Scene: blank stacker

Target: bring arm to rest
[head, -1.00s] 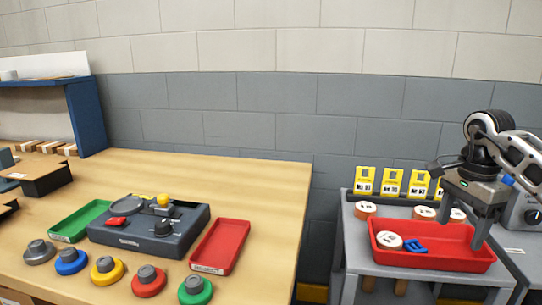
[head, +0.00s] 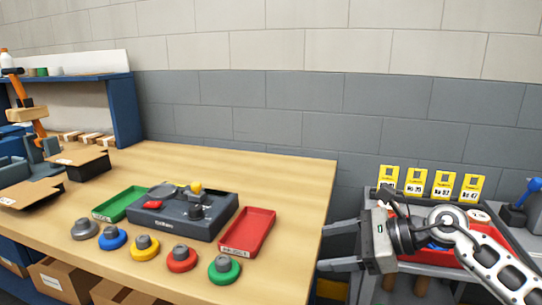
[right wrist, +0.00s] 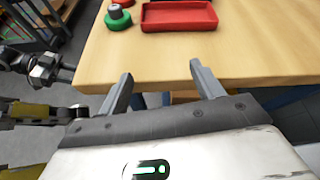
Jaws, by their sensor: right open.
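My right gripper (head: 322,247) is at the right end of the wooden workbench, in front of the grey cart. Its two grey fingers point left, apart, with nothing between them. In the right wrist view the same open, empty fingers (right wrist: 160,72) point at the bench edge, with a red tray (right wrist: 180,18) and a green-ringed knob (right wrist: 118,20) beyond them. My left gripper is not seen in the head view.
The wooden workbench (head: 290,172) holds a dark device (head: 170,222), a green tray (head: 118,204), a red tray (head: 247,234) and several coloured knobs. A grey cart with yellow cards (head: 415,181) and a red bin (head: 440,257) stands at right, partly hidden by my arm.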

